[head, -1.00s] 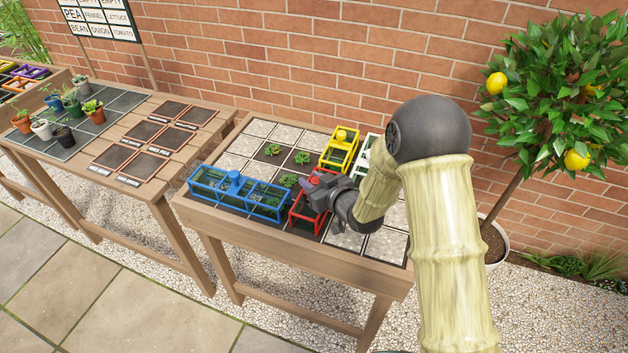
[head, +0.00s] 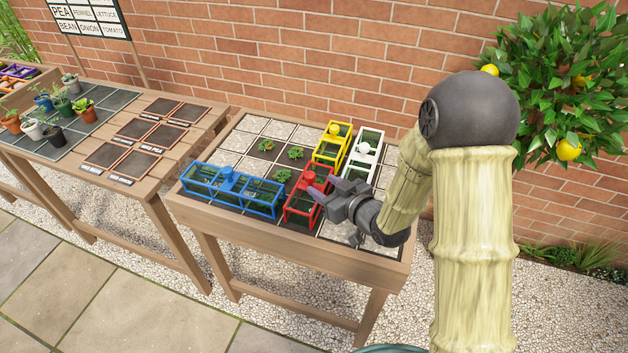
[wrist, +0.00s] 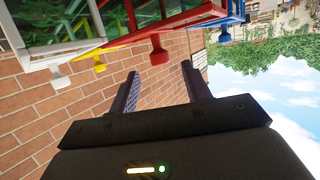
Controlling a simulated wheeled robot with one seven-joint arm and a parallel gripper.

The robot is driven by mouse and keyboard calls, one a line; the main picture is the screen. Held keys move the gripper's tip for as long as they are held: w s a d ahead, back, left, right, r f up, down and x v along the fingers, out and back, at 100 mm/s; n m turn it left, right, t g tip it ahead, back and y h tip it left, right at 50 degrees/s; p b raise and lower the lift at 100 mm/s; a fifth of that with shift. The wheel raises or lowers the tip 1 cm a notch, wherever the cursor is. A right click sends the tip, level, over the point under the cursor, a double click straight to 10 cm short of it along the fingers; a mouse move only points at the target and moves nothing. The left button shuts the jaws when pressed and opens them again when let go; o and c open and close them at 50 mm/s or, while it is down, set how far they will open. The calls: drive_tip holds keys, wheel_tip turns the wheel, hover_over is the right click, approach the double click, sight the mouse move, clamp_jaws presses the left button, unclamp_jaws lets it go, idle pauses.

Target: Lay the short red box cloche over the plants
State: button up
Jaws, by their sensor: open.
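The red box cloche (head: 297,216), clear-paned with a red frame and a knob on top, stands on the gridded bench top in the head view. It touches or nearly touches the end of the blue cloche (head: 205,188). Small green plants (head: 295,152) grow in dark squares behind it; whether any are under its panes I cannot tell. My gripper (head: 322,190) is open and empty just right of the red knob. In the wrist view, the picture is upside down; the red knob (wrist: 158,54) shows beyond and between the fingertips (wrist: 160,70), apart from them.
Yellow (head: 328,160) and white (head: 366,172) cloches stand close behind the red one. Pale gravel squares (head: 345,231) lie free at the bench's right front. A brick wall (head: 300,60) runs behind; a lemon tree (head: 560,90) stands right. A second bench (head: 130,90) with potted plants is left.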

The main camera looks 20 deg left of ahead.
drive_tip(key=v, duration=0.3)
drive_tip(key=shift+s+d, duration=0.1)
drive_tip(key=shift+d, duration=0.05)
idle(0.6)
drive_tip(key=d+m+g+h, duration=0.1)
drive_tip(key=d+m+h, duration=0.6)
drive_tip(key=d, duration=1)
drive_tip(key=s+d+r+m+g+h, duration=0.2)
drive_tip(key=s+d, duration=0.5)
drive_tip(key=s, duration=0.6)
drive_tip(key=m+g+h, duration=0.1)
drive_tip(key=g+h, duration=0.1)
drive_tip(key=g, duration=0.1)
drive_tip(key=shift+d+h, duration=0.3)
